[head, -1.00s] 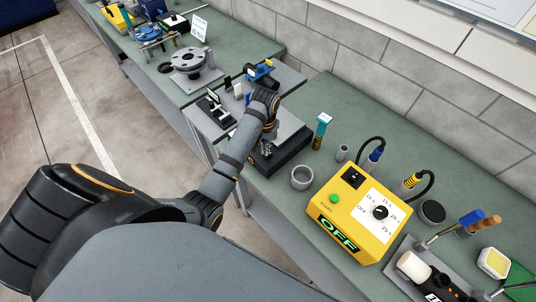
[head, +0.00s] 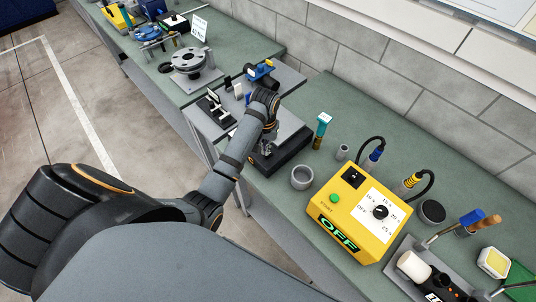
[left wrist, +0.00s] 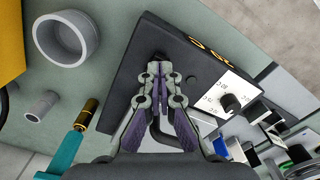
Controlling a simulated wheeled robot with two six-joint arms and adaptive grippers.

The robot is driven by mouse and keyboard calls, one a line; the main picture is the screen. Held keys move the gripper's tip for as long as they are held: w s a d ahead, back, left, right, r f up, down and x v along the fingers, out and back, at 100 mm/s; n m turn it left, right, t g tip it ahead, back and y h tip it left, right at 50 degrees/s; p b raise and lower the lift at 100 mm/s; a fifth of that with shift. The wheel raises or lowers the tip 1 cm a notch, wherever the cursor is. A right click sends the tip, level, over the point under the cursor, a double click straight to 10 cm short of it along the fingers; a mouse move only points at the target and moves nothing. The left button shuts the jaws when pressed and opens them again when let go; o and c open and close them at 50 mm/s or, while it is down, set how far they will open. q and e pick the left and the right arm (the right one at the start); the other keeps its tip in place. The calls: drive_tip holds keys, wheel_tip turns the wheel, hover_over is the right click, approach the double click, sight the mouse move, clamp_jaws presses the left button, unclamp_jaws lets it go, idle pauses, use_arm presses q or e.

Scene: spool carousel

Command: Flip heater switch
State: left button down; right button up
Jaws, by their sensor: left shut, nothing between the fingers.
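My left gripper (head: 267,147) is shut and empty, low over a black box (head: 280,158) on the bench. In the left wrist view the closed fingertips (left wrist: 160,66) point at the top of this black box (left wrist: 142,45). The box has orange characters along one edge, a white dial panel (left wrist: 220,92) with a black knob (left wrist: 231,103), and a small dark round part (left wrist: 193,82). A dark shape lies right at the fingertips; I cannot tell if it is a switch, or whether they touch it. My right gripper is not in view.
A yellow box (head: 322,212) reading OFF, with a dial and green button, stands to the right. A grey cup (head: 302,177) and a teal-handled tool (head: 322,126) stand between. A grey flanged fixture (head: 191,65) is farther left. A block wall runs behind the bench.

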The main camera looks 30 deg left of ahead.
use_arm(q)
drive_tip(key=shift+f, duration=0.95)
idle(0.3)
drive_tip(key=shift+r, duration=0.1)
wheel_tip(320, 180, up, 2)
drive_tip(key=shift+r+p, duration=0.2)
drive_tip(key=shift+p, duration=0.4)
drive_tip(key=shift+r, duration=2.25)
